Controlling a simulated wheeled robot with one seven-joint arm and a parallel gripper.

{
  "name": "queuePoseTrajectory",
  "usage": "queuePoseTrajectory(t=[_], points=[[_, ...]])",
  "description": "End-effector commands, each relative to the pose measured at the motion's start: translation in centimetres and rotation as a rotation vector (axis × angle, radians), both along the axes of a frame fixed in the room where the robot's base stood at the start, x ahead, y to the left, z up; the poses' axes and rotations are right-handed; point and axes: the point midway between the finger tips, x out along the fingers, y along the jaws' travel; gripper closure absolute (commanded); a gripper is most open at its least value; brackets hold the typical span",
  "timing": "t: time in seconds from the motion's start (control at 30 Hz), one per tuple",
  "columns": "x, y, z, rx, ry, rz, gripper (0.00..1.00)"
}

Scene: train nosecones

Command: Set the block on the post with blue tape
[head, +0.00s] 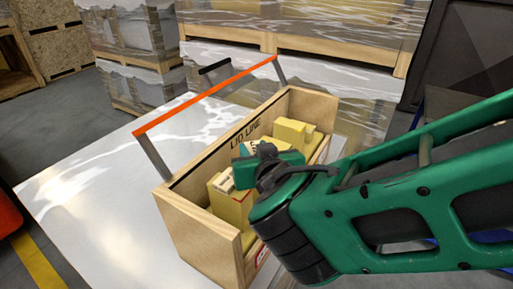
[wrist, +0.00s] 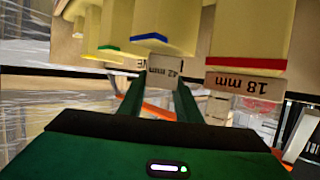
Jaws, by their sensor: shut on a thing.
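My gripper (wrist: 161,84) is shut on a pale block marked 42 mm (wrist: 165,68), between two green fingers. The wrist view is upside down. There the held block is at the taped end of the yellow post with blue tape (wrist: 150,20); I cannot tell whether they touch. A yellow post with red tape (wrist: 246,30) bears a block marked 18 mm (wrist: 245,85). A post with green tape (wrist: 115,25) stands on the other side, with no block seen on it. In the head view my gripper (head: 262,163) is inside the wooden crate, hiding part of the posts.
The open wooden crate (head: 200,240) has walls around the posts, and LID LINE is written inside. An orange bar (head: 205,95) on grey uprights runs above its far side. The pale table (head: 85,190) is clear at left. Wrapped pallets (head: 300,30) stand behind.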

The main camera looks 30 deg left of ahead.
Motion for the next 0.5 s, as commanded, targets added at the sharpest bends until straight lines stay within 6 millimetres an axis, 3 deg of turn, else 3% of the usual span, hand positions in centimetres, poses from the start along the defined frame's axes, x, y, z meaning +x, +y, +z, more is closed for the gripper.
queuePoseTrajectory(t=[0.5], points=[[0.00,-0.01,-0.96,-0.001,0.002,0.000,0.91]])
